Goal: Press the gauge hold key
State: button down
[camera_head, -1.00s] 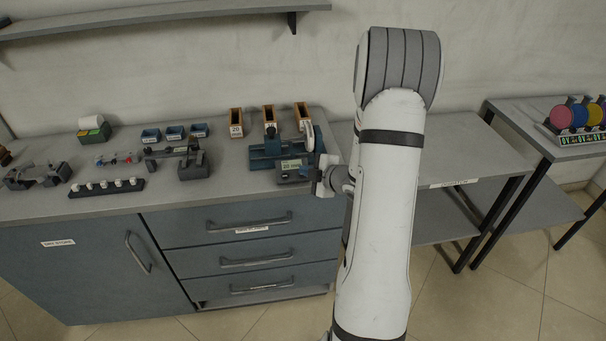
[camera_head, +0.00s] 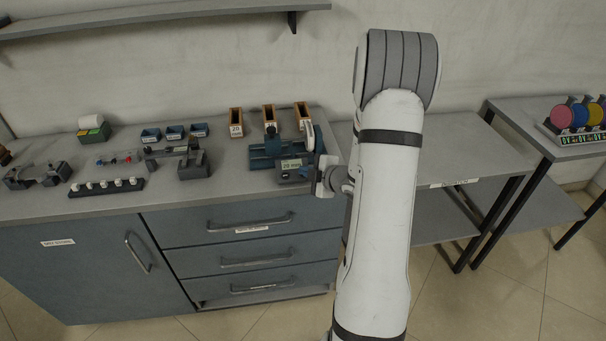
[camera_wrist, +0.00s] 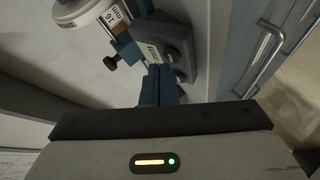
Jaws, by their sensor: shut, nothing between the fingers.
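The gauge (camera_head: 291,164) is a dark unit with a small lit display reading about 20 mm, at the front of a blue fixture (camera_head: 262,157) near the bench's right end. In the wrist view the dark gauge housing (camera_wrist: 180,45) is just beyond my fingers, its pale display beside it. My gripper (camera_head: 316,176) is at the gauge's right side, partly hidden by my arm. In the wrist view my gripper (camera_wrist: 161,72) is shut and empty, its tips close to the housing. I cannot tell whether they touch it. The hold key cannot be made out.
Wooden bins (camera_head: 236,122) stand behind the fixture, and small blue bins (camera_head: 174,132) are to its left. A black strip with white knobs (camera_head: 105,187) lies at the bench's front left. A lower grey table (camera_head: 465,155) is right of the bench.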

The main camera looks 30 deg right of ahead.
jog(key=shift+w+f, duration=0.1)
jog(key=shift+f, duration=0.25)
dwell(0.7)
jog(key=shift+r, duration=0.15)
jog(key=shift+s+r+p, duration=0.3)
jog(key=shift+r+p, duration=0.25)
jog(key=r+p, duration=0.1)
jog(key=s+r+p, duration=0.1)
jog(key=r, duration=0.1)
jog(key=s+r+p, duration=0.1)
jog(key=p, duration=0.1)
jog(key=shift+a+r, duration=0.25)
jog(key=shift+a, duration=0.1)
dwell(0.7)
